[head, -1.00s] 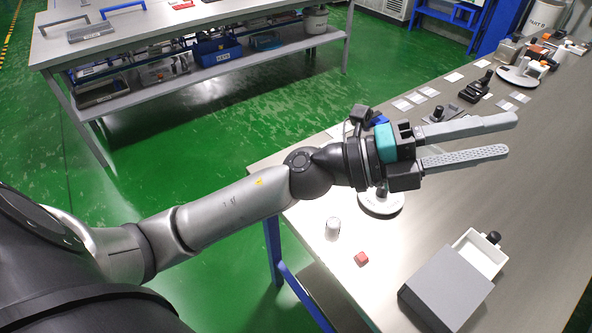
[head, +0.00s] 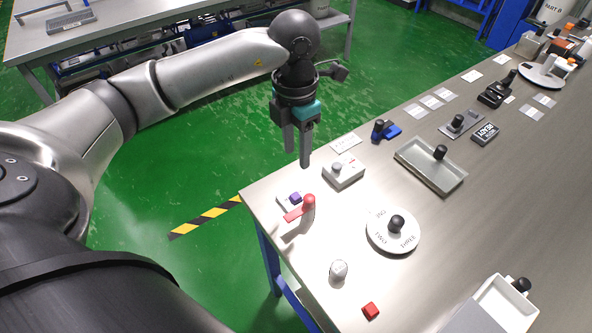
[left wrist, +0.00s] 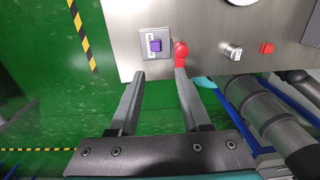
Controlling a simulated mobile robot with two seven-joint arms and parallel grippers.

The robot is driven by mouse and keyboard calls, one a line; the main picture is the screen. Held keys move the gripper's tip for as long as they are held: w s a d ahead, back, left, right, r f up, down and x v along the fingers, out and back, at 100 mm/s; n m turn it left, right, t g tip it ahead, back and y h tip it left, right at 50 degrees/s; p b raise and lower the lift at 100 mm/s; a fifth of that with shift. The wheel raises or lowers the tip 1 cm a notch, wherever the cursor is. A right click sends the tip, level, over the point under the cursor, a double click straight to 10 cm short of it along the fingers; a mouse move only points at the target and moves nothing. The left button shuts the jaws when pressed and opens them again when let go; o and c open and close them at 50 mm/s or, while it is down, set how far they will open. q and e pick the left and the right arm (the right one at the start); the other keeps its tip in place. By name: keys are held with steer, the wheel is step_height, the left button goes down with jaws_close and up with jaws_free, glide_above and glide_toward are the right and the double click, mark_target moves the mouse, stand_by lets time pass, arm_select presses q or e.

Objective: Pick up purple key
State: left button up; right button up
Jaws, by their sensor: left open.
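The purple key (head: 295,198) is a small block on a pale plate (head: 284,204) near the table's left corner. My left gripper (head: 297,157) points down, open and empty, above and behind the key near the table edge. In the left wrist view its two fingers (left wrist: 160,75) are apart with nothing between them. My right gripper is not in view.
A red-handled lever (head: 308,208) stands close beside the key. A grey box with a dial (head: 343,172), a round numbered dial (head: 380,238), a white knob (head: 338,270) and a red block (head: 370,311) are nearby.

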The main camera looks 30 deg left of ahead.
arm_select(q)
steer(key=b, duration=0.1)
glide_above(296, 196)
steer(key=f, duration=0.8)
steer(key=shift+s+f, duration=0.2)
steer(key=shift+s, duration=0.1)
steer(key=shift+f, duration=0.85)
steer(key=f, duration=0.3)
steer(key=shift+w+f+b, duration=0.3)
steer(key=shift+f, duration=0.55)
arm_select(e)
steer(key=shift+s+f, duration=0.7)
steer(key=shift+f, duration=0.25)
arm_select(q)
steer(key=shift+c, duration=0.5)
jaws_close()
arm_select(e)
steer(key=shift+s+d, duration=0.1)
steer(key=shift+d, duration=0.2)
